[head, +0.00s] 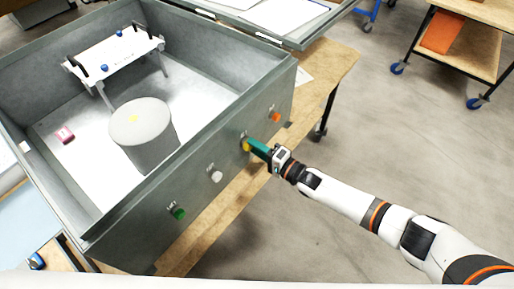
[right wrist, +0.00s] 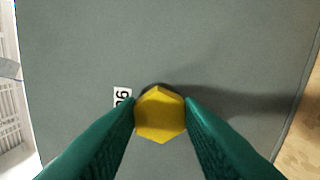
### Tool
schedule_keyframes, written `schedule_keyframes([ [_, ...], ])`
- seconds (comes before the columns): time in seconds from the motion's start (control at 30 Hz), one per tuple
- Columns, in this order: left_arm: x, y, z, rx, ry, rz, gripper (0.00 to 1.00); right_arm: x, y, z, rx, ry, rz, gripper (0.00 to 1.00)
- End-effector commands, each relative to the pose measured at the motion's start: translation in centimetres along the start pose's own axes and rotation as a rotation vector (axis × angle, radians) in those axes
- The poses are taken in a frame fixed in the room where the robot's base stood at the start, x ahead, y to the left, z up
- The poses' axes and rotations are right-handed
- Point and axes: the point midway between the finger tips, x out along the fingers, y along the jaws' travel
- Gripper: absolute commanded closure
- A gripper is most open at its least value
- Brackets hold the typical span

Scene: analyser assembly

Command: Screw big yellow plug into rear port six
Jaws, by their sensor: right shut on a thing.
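The big yellow plug (right wrist: 160,115) has a hexagonal head and sits against the grey panel at a port, with a dark rim showing just above it. A label (right wrist: 122,97) beside it is partly hidden, and its text is turned sideways. My right gripper (right wrist: 160,112) is shut on the plug, one green finger on each side. In the head view my right gripper (head: 257,149) reaches the side wall of the grey box (head: 240,190), and the yellow plug (head: 246,146) shows at its tips. I cannot tell how deep the plug sits. My left gripper is not in view.
On the same wall are an orange plug (head: 276,117), a white plug (head: 216,176) and a green plug (head: 180,213). Inside the box stand a grey cylinder (head: 143,135) and a white rack (head: 115,55). A pink item (head: 65,135) lies on its floor.

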Motion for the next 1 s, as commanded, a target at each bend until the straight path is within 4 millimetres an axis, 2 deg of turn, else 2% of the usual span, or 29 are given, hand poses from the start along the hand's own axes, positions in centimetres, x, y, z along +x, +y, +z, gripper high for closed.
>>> schedule_keyframes([
  [0.03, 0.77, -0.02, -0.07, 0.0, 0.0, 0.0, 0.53, -0.27, -1.12, -0.37, 0.085, 0.003, -0.015, 1.0],
  [0.23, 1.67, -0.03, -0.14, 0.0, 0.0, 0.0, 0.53, -0.25, -1.08, -0.35, 0.32, 0.0, -0.015, 1.0],
  [0.57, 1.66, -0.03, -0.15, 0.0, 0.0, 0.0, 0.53, -0.31, -0.95, -0.13, 0.372, -0.005, -0.017, 1.0],
  [0.6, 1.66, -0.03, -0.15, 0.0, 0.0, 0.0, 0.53, -0.31, -0.95, -0.12, 0.372, -0.005, -0.017, 0.6],
  [0.7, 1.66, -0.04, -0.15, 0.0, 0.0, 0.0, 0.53, -0.27, -0.86, -0.12, 0.37, -0.004, -0.015, 0.43],
  [0.73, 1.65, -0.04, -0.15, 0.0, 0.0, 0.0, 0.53, -0.25, -0.81, -0.11, 0.37, -0.004, -0.013, 0.39],
  [1.0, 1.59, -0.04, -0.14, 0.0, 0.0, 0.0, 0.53, -0.13, -0.43, -0.08, 0.366, -0.001, -0.005, 0.39],
])
